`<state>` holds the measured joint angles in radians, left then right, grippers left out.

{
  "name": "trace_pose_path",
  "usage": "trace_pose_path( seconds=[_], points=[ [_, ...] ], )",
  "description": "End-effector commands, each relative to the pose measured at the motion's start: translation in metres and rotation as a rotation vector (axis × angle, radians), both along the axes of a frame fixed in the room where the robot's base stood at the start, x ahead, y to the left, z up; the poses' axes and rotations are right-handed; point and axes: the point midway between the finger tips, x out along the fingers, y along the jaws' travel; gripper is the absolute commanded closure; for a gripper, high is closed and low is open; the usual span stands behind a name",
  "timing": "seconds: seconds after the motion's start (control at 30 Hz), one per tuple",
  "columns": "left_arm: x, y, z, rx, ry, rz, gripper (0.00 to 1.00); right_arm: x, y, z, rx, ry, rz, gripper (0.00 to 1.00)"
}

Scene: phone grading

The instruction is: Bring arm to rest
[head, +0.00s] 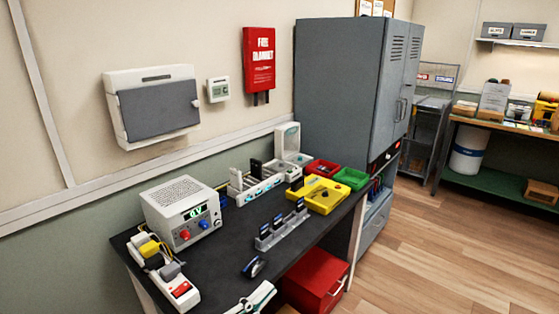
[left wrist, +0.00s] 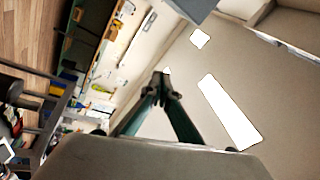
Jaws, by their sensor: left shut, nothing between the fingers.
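My left gripper (head: 268,288) shows at the bottom edge of the head view, near the front edge of the dark workbench (head: 222,270). In the left wrist view its two fingers (left wrist: 162,78) meet at the tips, shut and empty, with the ceiling and far wall behind them. My right gripper is out of view. A grey rack with several phones (head: 282,230) stands on the bench. A white dock (head: 258,185) with a dark phone in it is behind. A small dark blue object (head: 254,267) lies close to my left gripper.
A bench power supply (head: 183,212) and a power strip (head: 172,275) fill the bench's left end. A yellow tray (head: 318,195), a red bin (head: 324,168) and a green bin (head: 351,179) are at the far end. A red drawer unit (head: 318,280) stands below. Floor at right is clear.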

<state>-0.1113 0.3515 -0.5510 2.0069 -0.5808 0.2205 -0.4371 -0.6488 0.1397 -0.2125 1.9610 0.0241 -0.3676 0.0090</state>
Motion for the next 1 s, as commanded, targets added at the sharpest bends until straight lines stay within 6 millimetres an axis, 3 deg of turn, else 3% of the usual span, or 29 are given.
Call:
trace_pose_path(
  seconds=[0.03,0.17,0.3,0.4,0.5,0.7,1.0],
  points=[
    [0.004,0.019,-0.031,-0.06,0.145,0.065,1.0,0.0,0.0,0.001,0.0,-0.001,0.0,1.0],
    [0.001,0.066,-0.109,-0.201,0.475,0.216,1.0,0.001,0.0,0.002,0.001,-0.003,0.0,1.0],
    [-0.028,0.11,-0.189,-0.337,0.781,0.368,1.0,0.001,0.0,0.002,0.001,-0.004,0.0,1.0],
    [-0.059,0.134,-0.238,-0.417,0.959,0.464,1.0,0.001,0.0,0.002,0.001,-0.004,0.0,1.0],
    [-0.087,0.152,-0.273,-0.479,1.091,0.54,1.0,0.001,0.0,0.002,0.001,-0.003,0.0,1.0],
    [-0.119,0.167,-0.304,-0.543,1.218,0.614,1.0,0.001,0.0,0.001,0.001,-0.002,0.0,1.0],
    [-0.121,0.168,-0.307,-0.546,1.227,0.62,1.0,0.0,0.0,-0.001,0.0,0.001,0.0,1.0]
  ],
)
